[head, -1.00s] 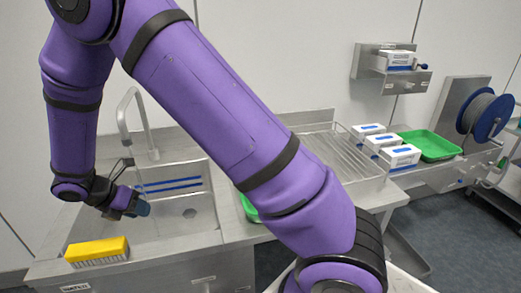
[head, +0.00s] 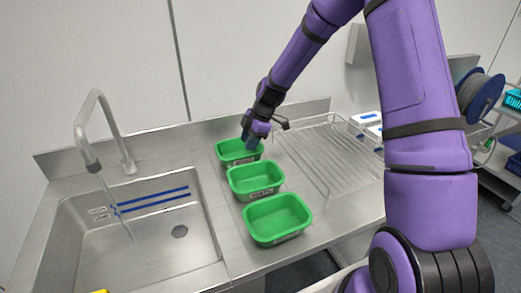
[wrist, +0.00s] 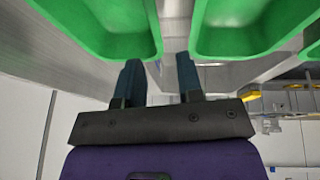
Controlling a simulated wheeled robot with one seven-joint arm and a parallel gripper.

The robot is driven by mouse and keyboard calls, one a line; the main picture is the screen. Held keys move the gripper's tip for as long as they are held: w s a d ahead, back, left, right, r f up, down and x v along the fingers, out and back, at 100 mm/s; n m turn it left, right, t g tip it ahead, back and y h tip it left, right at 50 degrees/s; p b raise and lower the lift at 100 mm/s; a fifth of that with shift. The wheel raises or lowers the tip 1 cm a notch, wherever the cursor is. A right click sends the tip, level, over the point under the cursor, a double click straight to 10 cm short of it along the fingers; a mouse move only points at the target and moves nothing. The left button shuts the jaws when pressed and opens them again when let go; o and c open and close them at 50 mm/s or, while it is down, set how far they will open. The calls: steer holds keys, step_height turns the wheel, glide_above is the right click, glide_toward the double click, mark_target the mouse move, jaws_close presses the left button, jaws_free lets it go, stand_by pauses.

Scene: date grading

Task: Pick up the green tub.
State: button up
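Three green tubs stand in a row on the steel counter: a far one (head: 226,153), a middle one (head: 256,182) and a near one (head: 278,222). The middle and near tubs look empty and have labels on their fronts. My gripper (head: 247,136) is at the far tub's rim, over its back right part, and hides some of it. In the wrist view my gripper (wrist: 159,66) has its two dark fingers spread with nothing visible between them. Contact with a rim cannot be told.
A sink (head: 150,225) with a tap (head: 110,130) lies left of the tubs. A wire drying rack (head: 325,160) is on the right. White boxes (head: 366,120) and a blue cable reel (head: 480,97) are farther right. A wall stands close behind the counter.

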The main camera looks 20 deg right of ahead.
steer(key=d, duration=0.1)
glide_toward(241, 164)
steer(key=x, duration=0.2)
steer(key=shift+w+f, duration=0.1)
steer(key=shift+f, duration=0.3)
steer(key=shift+a+x, duration=0.15)
steer(key=shift+x, duration=1.35)
steer(key=shift+a+x, duration=0.15)
steer(key=shift+x, duration=1.35)
steer(key=shift+r, duration=0.1)
jaws_close()
